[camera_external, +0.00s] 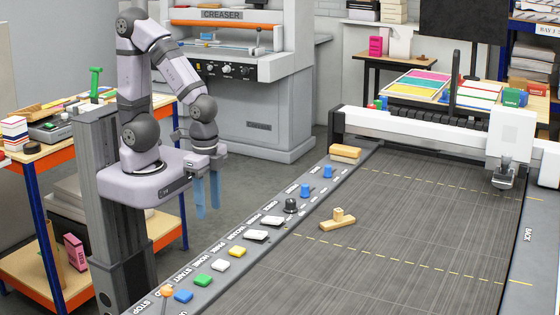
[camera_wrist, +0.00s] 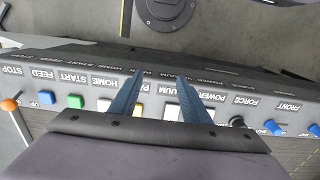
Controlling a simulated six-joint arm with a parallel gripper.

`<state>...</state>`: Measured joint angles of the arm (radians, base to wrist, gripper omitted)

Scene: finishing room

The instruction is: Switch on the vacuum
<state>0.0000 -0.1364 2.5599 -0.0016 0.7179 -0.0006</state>
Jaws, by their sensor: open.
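The vacuum switch is a white rocker (camera_external: 257,236) on the grey control strip along the cutting table's near edge. In the wrist view the vacuum switch (camera_wrist: 172,110) shows between my two blue fingers, near the right one, under upside-down lettering. My gripper (camera_external: 208,210) is open and empty, with fingers pointing down. It hangs beyond the strip's outer edge, to the left of the switch in the external view. The fingers also show in the wrist view (camera_wrist: 160,75). I cannot tell which way the rocker is tipped. The power rocker (camera_external: 271,220) is beside it, partly hidden by my right finger in the wrist view.
On the strip are a yellow button (camera_external: 237,251), white button (camera_external: 220,265), green button (camera_external: 202,280), blue button (camera_external: 183,295), orange-tipped lever (camera_external: 167,292), black knob (camera_external: 291,205) and blue knobs (camera_external: 308,191). A wooden block (camera_external: 338,220) lies on the dark bed. Air above the strip is clear.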

